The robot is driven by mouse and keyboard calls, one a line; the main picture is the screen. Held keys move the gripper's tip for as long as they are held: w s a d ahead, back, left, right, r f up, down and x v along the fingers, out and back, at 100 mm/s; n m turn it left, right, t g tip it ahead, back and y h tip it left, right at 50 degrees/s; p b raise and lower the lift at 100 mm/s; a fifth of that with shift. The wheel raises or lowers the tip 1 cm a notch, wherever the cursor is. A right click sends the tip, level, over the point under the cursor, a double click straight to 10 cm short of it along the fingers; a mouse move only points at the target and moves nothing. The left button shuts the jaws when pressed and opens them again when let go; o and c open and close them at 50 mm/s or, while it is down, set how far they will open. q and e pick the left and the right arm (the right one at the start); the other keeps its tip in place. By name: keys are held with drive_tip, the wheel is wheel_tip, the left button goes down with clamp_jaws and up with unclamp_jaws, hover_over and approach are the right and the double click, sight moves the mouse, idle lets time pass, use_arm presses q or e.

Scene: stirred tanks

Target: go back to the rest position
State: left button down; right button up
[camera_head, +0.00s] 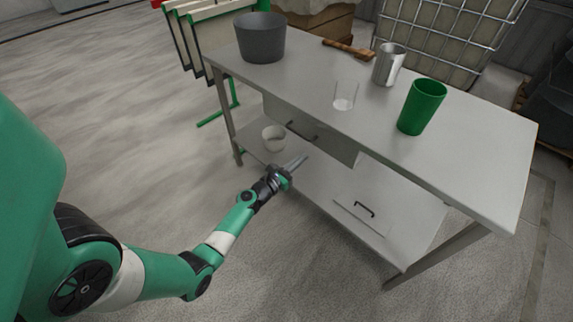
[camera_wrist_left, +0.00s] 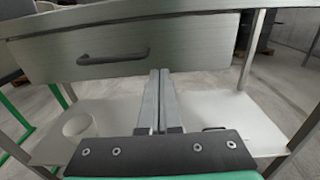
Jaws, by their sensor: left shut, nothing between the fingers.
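My left gripper (camera_head: 297,163) is shut and empty in front of the table, between the tabletop and the lower shelf. In the left wrist view its two fingers (camera_wrist_left: 159,98) lie together, in front of a drawer (camera_wrist_left: 120,45) with a dark handle (camera_wrist_left: 113,56). I cannot tell whether the fingertips touch anything. The drawer also shows under the tabletop in the head view (camera_head: 335,143). My right gripper is in neither view.
The grey table (camera_head: 300,92) holds a dark bucket (camera_head: 260,40), a clear glass (camera_head: 345,95), a metal cup (camera_head: 389,64), a green cup (camera_head: 421,106) and a wooden-handled tool (camera_head: 348,48). A white bowl (camera_head: 274,138) stands on the lower shelf. The floor at left is clear.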

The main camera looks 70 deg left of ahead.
use_arm(q)
drive_tip(key=v, duration=0.5)
drive_tip(key=shift+s+d+r+p, duration=0.1)
drive_tip(key=shift+s+r+p, duration=0.1)
drive_tip(key=shift+p, duration=0.15)
